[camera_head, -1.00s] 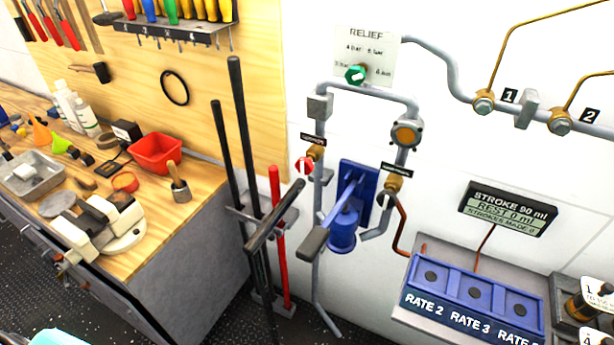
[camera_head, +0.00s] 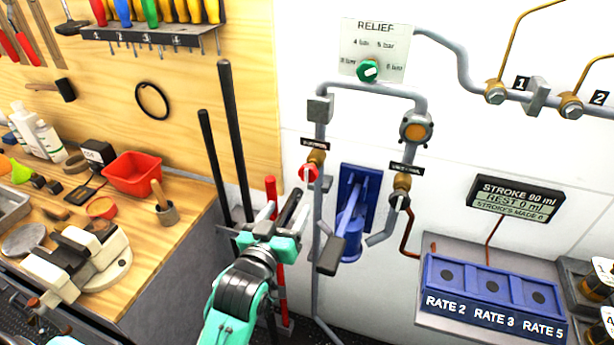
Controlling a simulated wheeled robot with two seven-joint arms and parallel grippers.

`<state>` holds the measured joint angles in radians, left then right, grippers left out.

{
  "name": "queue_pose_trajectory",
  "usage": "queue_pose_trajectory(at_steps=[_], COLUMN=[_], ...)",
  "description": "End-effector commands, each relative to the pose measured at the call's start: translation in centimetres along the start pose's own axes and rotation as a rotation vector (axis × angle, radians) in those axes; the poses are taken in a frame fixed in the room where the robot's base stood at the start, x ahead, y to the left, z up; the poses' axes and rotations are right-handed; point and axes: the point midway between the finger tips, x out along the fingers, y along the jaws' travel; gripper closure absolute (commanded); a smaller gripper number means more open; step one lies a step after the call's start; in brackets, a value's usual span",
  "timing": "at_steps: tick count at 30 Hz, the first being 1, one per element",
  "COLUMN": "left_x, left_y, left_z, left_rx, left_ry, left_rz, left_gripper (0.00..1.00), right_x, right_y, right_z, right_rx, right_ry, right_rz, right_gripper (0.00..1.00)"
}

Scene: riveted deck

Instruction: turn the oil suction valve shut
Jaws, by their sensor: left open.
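A valve with a red handle (camera_head: 309,173) and a brass body sits on the left grey pipe. A second valve with a grey handle (camera_head: 400,200) sits on the right pipe. Each has a small dark label above it, too small for me to read, so I cannot tell which is the oil suction valve. My left gripper (camera_head: 282,209) is open, below and to the left of the red handle and apart from it. It overlaps a dark bar behind it in the picture. My right gripper is not in view.
A blue hand pump (camera_head: 350,218) with a lever stands between the valves. Tall black bars (camera_head: 231,140) and a red bar (camera_head: 271,190) stand left of the pipes. A green relief knob (camera_head: 368,71) is above. A workbench (camera_head: 185,235) is at left.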

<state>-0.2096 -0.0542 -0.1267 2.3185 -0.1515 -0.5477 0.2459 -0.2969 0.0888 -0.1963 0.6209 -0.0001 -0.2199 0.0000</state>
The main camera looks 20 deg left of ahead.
Motion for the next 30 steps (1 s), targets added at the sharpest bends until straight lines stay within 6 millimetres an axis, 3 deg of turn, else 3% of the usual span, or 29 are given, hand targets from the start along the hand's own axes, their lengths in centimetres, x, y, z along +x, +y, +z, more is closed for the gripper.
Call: queue_pose_trajectory(at_steps=[5,13,21,30], left_x=[1.6,6.6,11.4,13.5], left_y=[0.1,0.1,0.1,0.0], left_z=[-0.5,-0.6,-0.5,-0.2], left_rx=[-0.002,-0.001,-0.002,-0.002], left_ry=[0.005,0.003,0.003,0.002], left_rz=[0.000,0.000,0.000,0.000], left_gripper=[0.35,0.35,0.35,0.35], right_x=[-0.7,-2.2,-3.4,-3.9], right_y=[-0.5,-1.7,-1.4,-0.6], right_z=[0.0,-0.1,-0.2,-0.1], right_rx=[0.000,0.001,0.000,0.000], right_ry=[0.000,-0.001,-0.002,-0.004], right_rz=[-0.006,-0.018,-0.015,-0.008], right_gripper=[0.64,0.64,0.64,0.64])
